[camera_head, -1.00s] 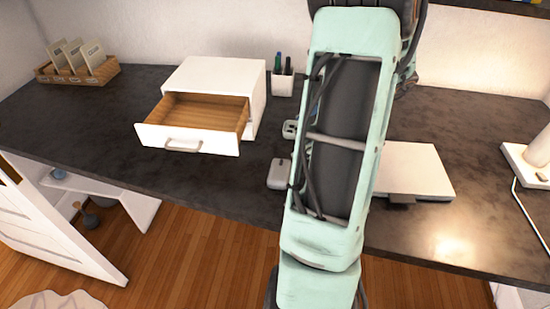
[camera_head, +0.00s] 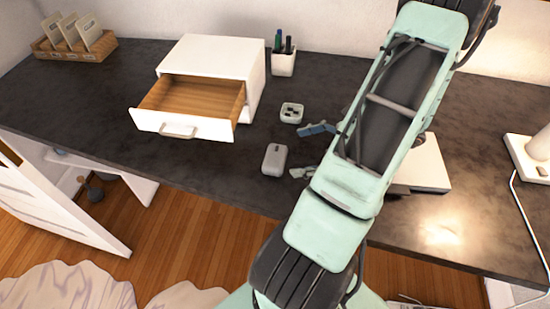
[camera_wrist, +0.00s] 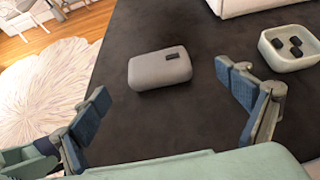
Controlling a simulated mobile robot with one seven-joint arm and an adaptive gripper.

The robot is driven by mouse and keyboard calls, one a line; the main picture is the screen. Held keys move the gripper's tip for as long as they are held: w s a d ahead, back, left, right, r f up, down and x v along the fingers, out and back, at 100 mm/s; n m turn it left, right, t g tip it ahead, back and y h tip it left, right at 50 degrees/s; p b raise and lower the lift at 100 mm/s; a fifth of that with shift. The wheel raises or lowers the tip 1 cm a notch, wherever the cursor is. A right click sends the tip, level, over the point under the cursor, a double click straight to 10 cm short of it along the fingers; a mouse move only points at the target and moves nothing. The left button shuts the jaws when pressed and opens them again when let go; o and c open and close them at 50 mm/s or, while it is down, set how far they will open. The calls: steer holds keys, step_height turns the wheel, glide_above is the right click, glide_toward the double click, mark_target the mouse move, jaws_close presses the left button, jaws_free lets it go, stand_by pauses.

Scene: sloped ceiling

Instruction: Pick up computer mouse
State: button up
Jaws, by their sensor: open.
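The computer mouse (camera_head: 274,159) is a small grey rounded block on the dark desk, near its front edge. It also shows in the wrist view (camera_wrist: 160,69), lying flat ahead of my gripper. My gripper (camera_wrist: 167,105) is open and empty, with one blue-padded finger on each side of the picture and the mouse beyond and between them. In the head view the two fingers (camera_head: 307,151) show just right of the mouse, apart from it. My arm hides part of the desk to the right.
A white drawer unit (camera_head: 222,57) with its drawer open stands left of the mouse. A small white dish (camera_head: 292,112) with dark pieces lies behind the mouse, and a pen cup (camera_head: 284,64) stands farther back. A white flat box (camera_head: 428,165) lies right of my arm.

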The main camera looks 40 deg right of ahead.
mark_target(277, 156)
steer(key=x, duration=0.5)
steer(key=shift+w+a, duration=0.2)
steer(key=shift+a, duration=0.2)
steer(key=c, duration=1.3)
